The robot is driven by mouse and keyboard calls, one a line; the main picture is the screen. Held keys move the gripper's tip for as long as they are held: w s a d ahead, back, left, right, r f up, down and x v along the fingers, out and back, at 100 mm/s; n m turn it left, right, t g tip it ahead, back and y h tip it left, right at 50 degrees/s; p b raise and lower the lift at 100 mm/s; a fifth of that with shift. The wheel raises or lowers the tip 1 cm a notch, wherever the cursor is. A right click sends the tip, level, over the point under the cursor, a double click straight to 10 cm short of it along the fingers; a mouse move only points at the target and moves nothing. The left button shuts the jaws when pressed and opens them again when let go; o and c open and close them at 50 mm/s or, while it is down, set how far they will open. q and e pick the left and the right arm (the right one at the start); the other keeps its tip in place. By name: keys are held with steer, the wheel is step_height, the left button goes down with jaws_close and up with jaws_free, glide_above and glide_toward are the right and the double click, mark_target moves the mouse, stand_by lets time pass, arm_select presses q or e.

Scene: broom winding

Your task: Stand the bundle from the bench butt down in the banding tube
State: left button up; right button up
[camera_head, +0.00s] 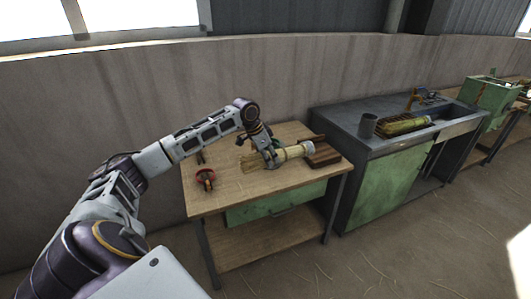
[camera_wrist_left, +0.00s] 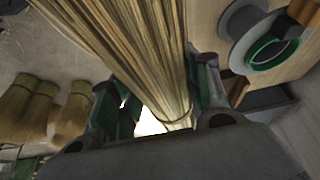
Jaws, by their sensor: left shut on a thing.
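My left gripper (camera_head: 268,157) is shut on a straw bundle (camera_head: 295,152) at the wooden bench (camera_head: 230,193). The bundle is tilted only slightly, with its loose straw toward the left and its pale end toward the right. In the left wrist view the straw (camera_wrist_left: 140,50) runs between the fingers of the left gripper (camera_wrist_left: 160,100). I cannot tell whether the bundle touches the bench. A dark grey open cylinder (camera_head: 368,125), which looks like the banding tube, stands upright on the grey counter to the right. My right gripper is not in view.
A brown wooden block or rack (camera_head: 325,153) sits at the bench's right end, close to the bundle. A red object (camera_head: 205,178) lies at the left. The grey counter (camera_head: 355,144) holds more straw (camera_head: 405,126) right of the cylinder. A gap separates bench and counter.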

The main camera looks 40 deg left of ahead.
arm_select(q)
steer(key=d+f+n+y+b, duration=0.1)
steer(key=d+f+b, duration=0.3)
steer(key=d+f, duration=0.6)
steer(key=s+d+f+n+y+b, duration=0.1)
steer(key=d+f+n+b, duration=0.3)
steer(key=d+f, duration=0.6)
steer(key=shift+d+f+b, duration=0.15)
steer(key=shift+d+b, duration=0.3)
steer(key=shift+d, duration=2.3)
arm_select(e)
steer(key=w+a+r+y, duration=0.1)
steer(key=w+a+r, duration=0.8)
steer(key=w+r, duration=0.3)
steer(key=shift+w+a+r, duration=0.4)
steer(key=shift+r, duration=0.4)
